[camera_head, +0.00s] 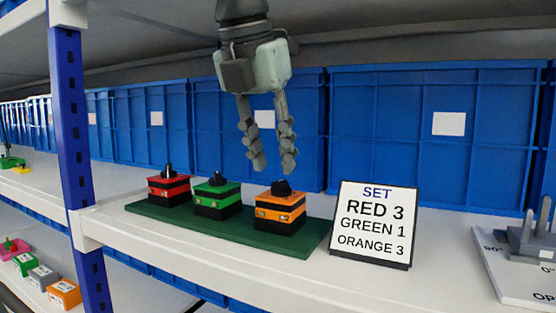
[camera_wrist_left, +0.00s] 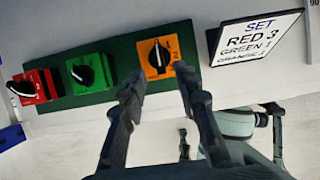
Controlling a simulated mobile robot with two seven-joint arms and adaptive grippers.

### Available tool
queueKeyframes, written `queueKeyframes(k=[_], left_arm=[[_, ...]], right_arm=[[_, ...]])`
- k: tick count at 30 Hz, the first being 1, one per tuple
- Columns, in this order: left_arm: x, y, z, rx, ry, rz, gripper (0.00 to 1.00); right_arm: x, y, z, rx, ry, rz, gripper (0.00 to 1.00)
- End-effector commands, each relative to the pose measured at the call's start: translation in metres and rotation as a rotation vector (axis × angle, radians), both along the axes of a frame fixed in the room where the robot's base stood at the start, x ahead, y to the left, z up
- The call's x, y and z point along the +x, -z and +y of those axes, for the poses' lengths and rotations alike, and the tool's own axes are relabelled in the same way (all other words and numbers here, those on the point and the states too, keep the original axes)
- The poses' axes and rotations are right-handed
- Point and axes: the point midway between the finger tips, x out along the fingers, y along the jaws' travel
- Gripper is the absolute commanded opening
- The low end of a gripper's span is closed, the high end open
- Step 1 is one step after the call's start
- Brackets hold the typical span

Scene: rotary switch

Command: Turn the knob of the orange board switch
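The orange board switch (camera_head: 281,212) is an orange and black box with a black knob (camera_head: 282,187) on top. In the left wrist view the orange switch (camera_wrist_left: 173,48) is seen from above, and the white line on its knob (camera_wrist_left: 159,56) runs roughly up and down the picture. My left gripper (camera_head: 274,169) points down just above the knob. Its two fingers are apart and empty, not visibly touching the knob. In the left wrist view the fingers (camera_wrist_left: 160,96) stand below the orange switch. My right gripper cannot be made out.
A red switch (camera_head: 168,190) and a green switch (camera_head: 217,199) share the green board (camera_head: 160,216). A sign (camera_head: 372,224) reads RED 3, GREEN 1, ORANGE 3. Blue crates (camera_head: 380,140) stand behind. A blue post (camera_head: 72,130) is left, a grey fixture (camera_head: 530,243) right.

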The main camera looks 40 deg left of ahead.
Motion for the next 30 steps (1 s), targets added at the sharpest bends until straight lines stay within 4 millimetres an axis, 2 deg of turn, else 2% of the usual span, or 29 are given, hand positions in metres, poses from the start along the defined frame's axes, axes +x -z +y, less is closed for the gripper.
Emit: queueKeyframes(k=[2, 4, 9, 18, 26, 30], left_arm=[[0.011, 0.004, 0.004, 0.000, 0.000, 0.003, 0.31], [0.013, 0.014, 0.004, 0.001, 0.001, 0.001, 0.31], [0.018, 0.026, 0.006, 0.001, 0.001, 0.000, 0.31], [0.019, 0.028, 0.006, 0.001, 0.001, -0.001, 0.31], [0.019, 0.028, 0.006, 0.001, 0.001, -0.001, 0.00], [0.018, 0.028, 0.006, 0.001, 0.001, -0.001, 0.00]], right_arm=[[-0.003, 0.007, -0.001, -0.002, -0.003, 0.006, 0.40], [-0.001, 0.005, -0.001, -0.001, -0.003, 0.001, 0.40], [-0.001, 0.004, -0.001, -0.001, -0.002, 0.001, 0.40], [-0.001, 0.003, -0.001, 0.000, -0.001, 0.001, 0.40], [-0.001, 0.003, -0.001, 0.000, -0.001, 0.001, 0.40], [-0.001, 0.003, -0.001, -0.001, -0.001, 0.001, 0.40]])
